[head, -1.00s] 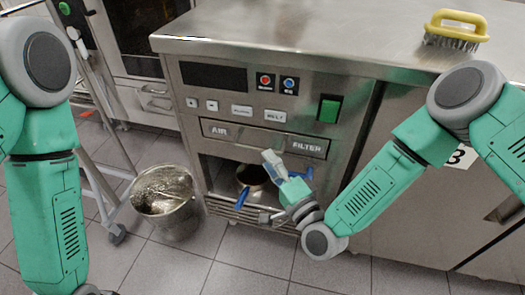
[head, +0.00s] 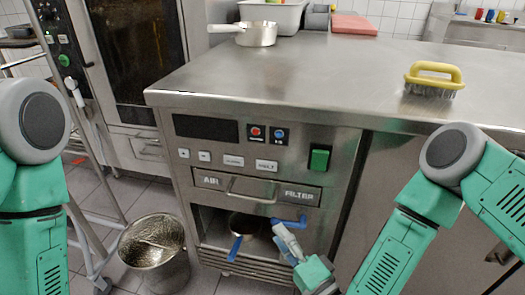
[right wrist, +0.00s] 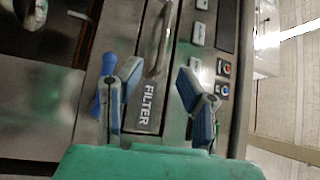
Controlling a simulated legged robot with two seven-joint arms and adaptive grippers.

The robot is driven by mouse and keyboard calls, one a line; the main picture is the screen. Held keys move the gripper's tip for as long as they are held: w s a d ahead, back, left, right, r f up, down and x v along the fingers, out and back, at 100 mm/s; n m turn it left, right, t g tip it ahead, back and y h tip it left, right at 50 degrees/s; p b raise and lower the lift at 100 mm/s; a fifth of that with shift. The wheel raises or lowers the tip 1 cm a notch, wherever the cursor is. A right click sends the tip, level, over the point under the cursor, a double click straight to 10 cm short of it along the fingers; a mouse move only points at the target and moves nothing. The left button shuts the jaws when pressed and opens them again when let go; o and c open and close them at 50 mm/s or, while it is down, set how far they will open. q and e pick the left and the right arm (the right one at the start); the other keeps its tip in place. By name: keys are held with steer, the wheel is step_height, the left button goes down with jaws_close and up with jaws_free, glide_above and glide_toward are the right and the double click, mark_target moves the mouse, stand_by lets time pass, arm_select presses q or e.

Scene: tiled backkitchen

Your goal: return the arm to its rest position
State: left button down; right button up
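My right gripper (head: 281,232) is in front of the open compartment, just below the drawer marked AIR FILTER (head: 252,187). In the right wrist view its two fingers (right wrist: 157,85) stand apart with nothing held between them. The drawer's panel and handle (right wrist: 162,38) show behind that gap. A blue handle (right wrist: 104,85) shows beside the left finger; I cannot tell whether they touch. My right arm (head: 402,245) comes in from the right, its lower part cut off by the frame. My left arm (head: 32,230) hangs at the left edge, and its gripper is outside the frame.
A metal bucket (head: 154,255) stands on the floor at left. The steel counter (head: 300,75) holds a yellow brush (head: 434,78), a saucepan (head: 257,35) and a red board (head: 354,25).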

steer(key=s+d+f+n+g+h+p, duration=0.2)
steer(key=s+d+f+n+g+p, duration=0.1)
steer(key=s+f+n+g+p, duration=0.35)
steer(key=s+d+r+n+g+h+p, duration=0.2)
steer(key=s+d+n+g+h+p, duration=0.2)
steer(key=s+d, duration=1.3)
steer(key=n+g+h, duration=0.1)
steer(key=g+h, duration=0.2)
steer(key=g, duration=0.3)
steer(key=shift+s+d+r, duration=0.15)
steer(key=shift+d, duration=0.1)
